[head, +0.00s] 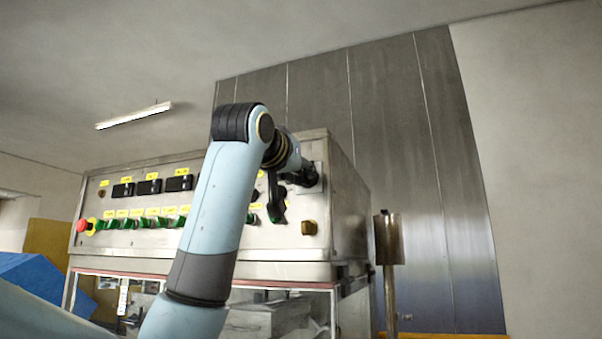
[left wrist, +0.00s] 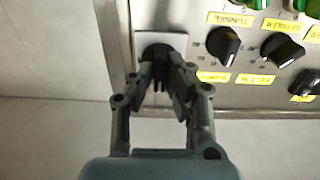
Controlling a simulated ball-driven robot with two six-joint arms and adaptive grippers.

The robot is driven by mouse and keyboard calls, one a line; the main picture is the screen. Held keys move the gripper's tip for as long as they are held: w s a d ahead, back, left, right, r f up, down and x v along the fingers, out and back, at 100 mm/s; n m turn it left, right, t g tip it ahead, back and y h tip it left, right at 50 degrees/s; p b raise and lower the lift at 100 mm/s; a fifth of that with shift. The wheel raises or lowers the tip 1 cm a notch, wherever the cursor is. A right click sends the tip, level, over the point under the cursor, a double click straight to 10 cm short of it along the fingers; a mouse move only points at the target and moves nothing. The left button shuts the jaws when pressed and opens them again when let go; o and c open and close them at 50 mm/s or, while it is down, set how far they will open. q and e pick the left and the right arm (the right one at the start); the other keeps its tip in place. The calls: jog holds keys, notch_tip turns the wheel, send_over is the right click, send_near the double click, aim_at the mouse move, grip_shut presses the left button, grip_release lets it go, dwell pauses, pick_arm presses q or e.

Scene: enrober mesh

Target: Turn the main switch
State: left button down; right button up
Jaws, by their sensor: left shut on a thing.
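The main switch is a dark round knob on a light square plate near the upper right corner of the steel control panel. In the left wrist view the switch (left wrist: 156,52) shows between my fingers, largely covered by them. My left gripper (left wrist: 161,76) is shut on it, with both fingers against its sides. In the head view my left arm reaches up and over to the panel, and the left gripper (head: 303,177) is at the switch's plate (head: 318,167). The knob's exact angle is hidden. My right gripper is in neither view.
The panel (head: 135,238) carries several green buttons, dark displays (head: 149,187) and a red button (head: 82,226). Black selector knobs (left wrist: 223,45) with yellow labels sit beside the switch. A metal post (head: 388,240) stands right of the cabinet. A blue box (head: 35,280) is at the left.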

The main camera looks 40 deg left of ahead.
pick_arm(q)
jog(key=shift+f, duration=0.15)
jog(key=c, duration=1.3)
grip_release()
jog(key=shift+c, duration=0.2)
jog(key=v, duration=1.2)
